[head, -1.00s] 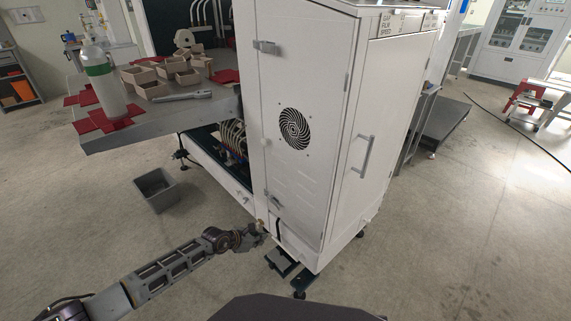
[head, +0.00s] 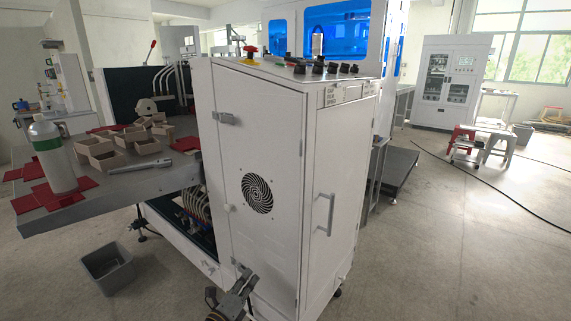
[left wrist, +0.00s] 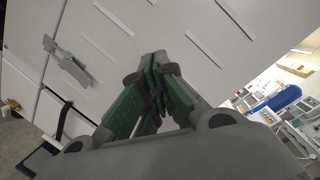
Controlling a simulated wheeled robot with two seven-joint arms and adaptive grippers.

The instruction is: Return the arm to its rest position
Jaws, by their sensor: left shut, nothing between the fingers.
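My left gripper (head: 240,287) is low in the head view, in front of the lower left part of the white cabinet door (head: 259,155). In the left wrist view its green-padded fingers (left wrist: 160,68) are together with nothing between them. The slotted white panel of the cabinet (left wrist: 140,28) lies beyond the fingertips. A metal latch (left wrist: 66,62) is to the left of the fingers, apart from them. I cannot tell whether the gripper touches the cabinet. My right gripper is not in view.
A grey table (head: 105,192) at the left holds several tan boxes, red sheets and a white-green bottle (head: 54,155). A grey bin (head: 108,268) stands on the floor below. Knobs line the cabinet top. The floor at right is mostly clear, with a black cable.

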